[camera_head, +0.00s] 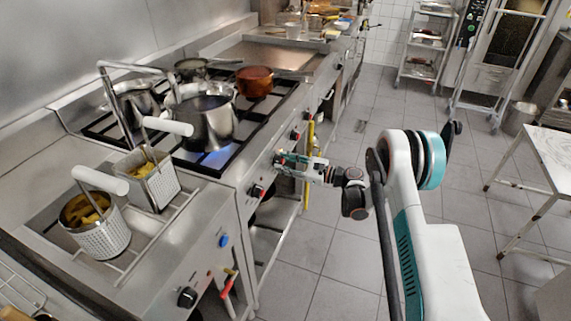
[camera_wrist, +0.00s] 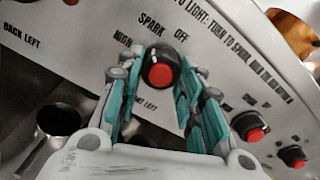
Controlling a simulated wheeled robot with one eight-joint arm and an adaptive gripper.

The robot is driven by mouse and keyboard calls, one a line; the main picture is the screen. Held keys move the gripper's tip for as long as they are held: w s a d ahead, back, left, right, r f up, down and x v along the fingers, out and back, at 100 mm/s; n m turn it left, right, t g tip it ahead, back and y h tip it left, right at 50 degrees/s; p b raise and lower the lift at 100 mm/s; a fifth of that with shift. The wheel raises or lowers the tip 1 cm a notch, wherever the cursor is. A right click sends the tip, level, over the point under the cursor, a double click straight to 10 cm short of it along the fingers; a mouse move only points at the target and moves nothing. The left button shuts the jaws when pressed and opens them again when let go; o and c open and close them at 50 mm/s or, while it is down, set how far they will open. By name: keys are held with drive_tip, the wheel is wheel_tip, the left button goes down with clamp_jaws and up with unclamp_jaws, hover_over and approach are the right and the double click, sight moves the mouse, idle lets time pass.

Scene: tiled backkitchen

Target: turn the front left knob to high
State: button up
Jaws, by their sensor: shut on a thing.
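The front left knob (camera_wrist: 160,72), black with a red centre, sits between my gripper's fingertips in the wrist view. The words HIGH, SPARK and OFF are printed around its upper side, and a partly covered label ending in "LEFT" is below it. A pale mark shows near its top, toward SPARK; its exact setting is hard to read. My gripper (camera_wrist: 158,78) is shut on this knob, one teal finger on each side. In the head view my gripper (camera_head: 280,160) is at the stove's front panel and hides the knob.
A large steel pot (camera_head: 208,125) stands over a blue flame (camera_head: 215,158) at the stove's front. A copper pot (camera_head: 255,82) stands farther back. Other red-centred knobs are nearby, one (camera_wrist: 250,127) right of my gripper in the wrist view. The tiled floor (camera_head: 320,245) beside the stove is clear.

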drive_tip(key=n, duration=0.6)
drive_tip(key=shift+w+n, duration=0.1)
drive_tip(key=shift+n, duration=0.2)
idle(0.4)
drive_tip(key=o, duration=1.1)
drive_tip(key=shift+c, duration=0.2)
drive_tip(key=v, duration=1.2)
